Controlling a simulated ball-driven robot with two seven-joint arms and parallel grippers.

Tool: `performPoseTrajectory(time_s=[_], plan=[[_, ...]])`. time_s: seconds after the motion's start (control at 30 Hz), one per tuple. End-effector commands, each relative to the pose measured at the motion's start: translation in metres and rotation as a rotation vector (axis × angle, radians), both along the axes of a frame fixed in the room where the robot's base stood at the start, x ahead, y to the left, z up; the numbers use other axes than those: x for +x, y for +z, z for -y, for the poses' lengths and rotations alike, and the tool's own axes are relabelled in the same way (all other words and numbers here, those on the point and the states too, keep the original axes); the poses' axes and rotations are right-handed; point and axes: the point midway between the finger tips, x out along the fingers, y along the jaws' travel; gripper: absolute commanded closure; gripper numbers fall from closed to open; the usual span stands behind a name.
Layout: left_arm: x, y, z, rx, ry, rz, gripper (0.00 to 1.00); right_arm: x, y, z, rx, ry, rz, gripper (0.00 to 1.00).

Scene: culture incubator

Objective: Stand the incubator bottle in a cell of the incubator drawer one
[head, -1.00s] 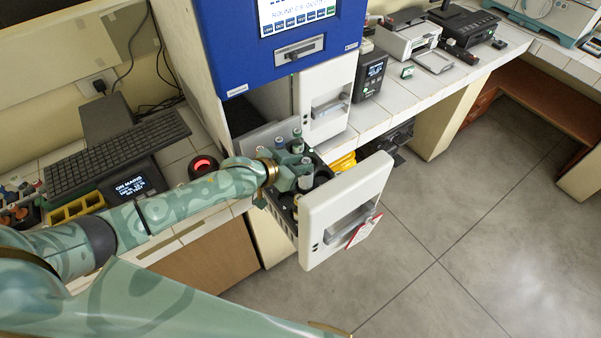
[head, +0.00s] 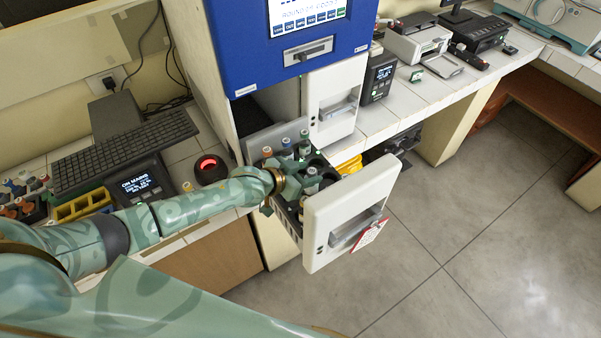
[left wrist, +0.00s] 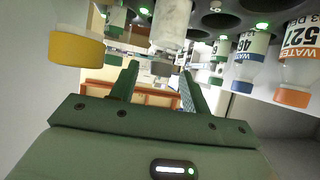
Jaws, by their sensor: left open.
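The incubator drawer (head: 340,212) is pulled out, with a white front, a handle and a dark rack of round cells. Several capped bottles stand in it. My left gripper (head: 303,184) is over the rack. In the left wrist view its open fingers (left wrist: 158,88) point at a pale bottle with a grey cap (left wrist: 165,45), which shows between their tips, not gripped. A grey cap also shows beside the gripper in the head view (head: 311,171). Which bottle is the task's one is not clear, and the gripper hides part of the rack. My right gripper is out of view.
Close neighbours are a yellow-capped bottle (left wrist: 75,48), a blue-capped bottle (left wrist: 243,70) and an orange-capped bottle (left wrist: 297,80). A second white drawer front (head: 333,100) is beside the open one. A keyboard (head: 125,150) and a red-lit round device (head: 208,168) are left.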

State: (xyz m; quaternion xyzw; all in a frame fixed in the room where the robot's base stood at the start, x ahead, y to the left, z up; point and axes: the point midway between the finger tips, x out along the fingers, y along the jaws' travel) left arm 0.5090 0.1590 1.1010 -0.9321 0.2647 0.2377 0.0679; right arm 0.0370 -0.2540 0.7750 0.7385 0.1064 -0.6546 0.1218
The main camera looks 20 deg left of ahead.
Motion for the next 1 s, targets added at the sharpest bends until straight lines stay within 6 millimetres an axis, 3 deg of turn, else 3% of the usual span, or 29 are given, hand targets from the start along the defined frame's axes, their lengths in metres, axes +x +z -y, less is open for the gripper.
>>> performPoseTrajectory(time_s=[0.6, 0.9, 1.0], plan=[[-0.084, 0.055, -0.052, 0.001, 0.000, -0.002, 0.53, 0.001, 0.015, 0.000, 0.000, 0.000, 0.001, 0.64], [-0.090, 0.060, -0.056, 0.000, 0.001, 0.000, 0.53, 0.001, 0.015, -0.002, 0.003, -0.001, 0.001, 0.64], [-0.089, 0.049, -0.061, 0.012, 0.020, -0.009, 0.53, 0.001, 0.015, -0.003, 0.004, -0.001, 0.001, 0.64]])
